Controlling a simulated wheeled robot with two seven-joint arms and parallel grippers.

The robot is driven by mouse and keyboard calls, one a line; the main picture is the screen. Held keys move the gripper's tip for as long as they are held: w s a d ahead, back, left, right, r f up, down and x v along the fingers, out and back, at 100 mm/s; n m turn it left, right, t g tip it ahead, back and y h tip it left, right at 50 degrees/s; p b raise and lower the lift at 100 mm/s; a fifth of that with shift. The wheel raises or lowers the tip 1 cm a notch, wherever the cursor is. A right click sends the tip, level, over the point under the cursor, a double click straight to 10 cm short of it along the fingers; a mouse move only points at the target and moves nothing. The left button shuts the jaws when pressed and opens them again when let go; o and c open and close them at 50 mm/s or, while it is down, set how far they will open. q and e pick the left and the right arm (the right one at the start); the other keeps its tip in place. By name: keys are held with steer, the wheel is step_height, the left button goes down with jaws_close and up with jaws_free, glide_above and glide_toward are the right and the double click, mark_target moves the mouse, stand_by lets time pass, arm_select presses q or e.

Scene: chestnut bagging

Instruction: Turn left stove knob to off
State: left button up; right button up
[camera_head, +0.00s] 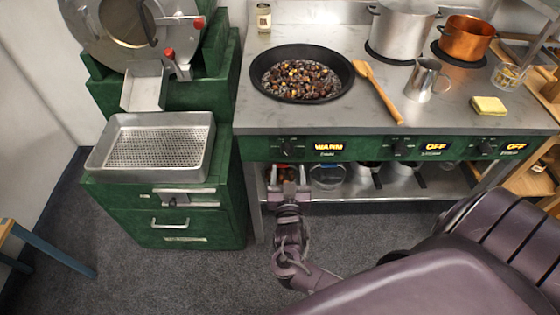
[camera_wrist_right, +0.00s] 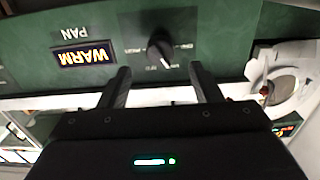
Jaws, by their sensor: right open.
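The left stove knob (camera_head: 287,149) is a small black knob on the green front panel, left of a lit display (camera_head: 328,147) reading WARM. In the right wrist view the picture is upside down. There the knob (camera_wrist_right: 160,48) shows beside the WARM display (camera_wrist_right: 85,55). My right gripper (camera_head: 288,180) is below and in front of the panel in the head view. In the wrist view its two fingers (camera_wrist_right: 160,75) are apart, with the knob showing in line with the gap between them and nothing held. Whether a finger touches the knob cannot be told. My left gripper is not in view.
Two more knobs with displays (camera_head: 435,147) reading OFF lie to the right. A black pan of chestnuts (camera_head: 342,78) and a wooden spoon (camera_head: 378,92) are on the counter (camera_head: 250,117) above. A lower shelf (camera_head: 330,193) holds bowls. A green cabinet (camera_head: 165,215) stands at left.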

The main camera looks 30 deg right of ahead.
mark_target(287, 156)
steer(key=x, duration=0.4)
steer(key=shift+w+d, duration=0.15)
steer(key=shift+w, duration=0.1)
steer(key=shift+w+d, duration=0.35)
steer(key=shift+w, duration=0.25)
steer(key=c, duration=1)
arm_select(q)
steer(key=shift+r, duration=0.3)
